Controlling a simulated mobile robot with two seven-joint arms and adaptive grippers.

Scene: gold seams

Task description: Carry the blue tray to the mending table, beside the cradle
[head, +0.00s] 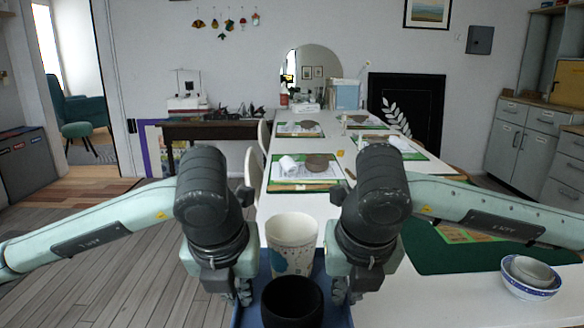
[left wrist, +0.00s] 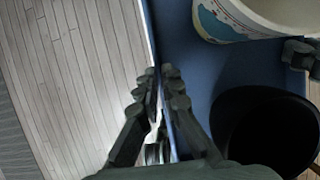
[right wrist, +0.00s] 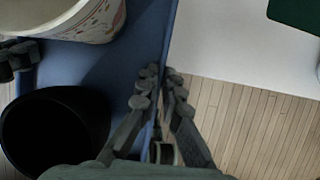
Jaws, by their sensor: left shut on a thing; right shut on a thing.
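The blue tray (head: 338,312) is between my two arms at the bottom of the head view. It bears a white patterned cup (head: 292,245) and a black cup (head: 292,302). My left gripper (left wrist: 158,72) is shut on the tray's left rim, with the tray's blue floor (left wrist: 185,60) beside it. My right gripper (right wrist: 160,72) is shut on the tray's right rim, next to the blue floor (right wrist: 140,55). Both cups stand upright inside the tray. In the head view the fingertips are mostly hidden by my wrists. I cannot make out the cradle for certain.
A long white table (head: 335,207) runs ahead, with green mats and crockery on it. Blue-and-white bowls (head: 530,278) stand at the right near a dark green mat (head: 455,250). A dark side table (head: 215,131) stands at the back left. The wooden floor (head: 110,260) at left is clear.

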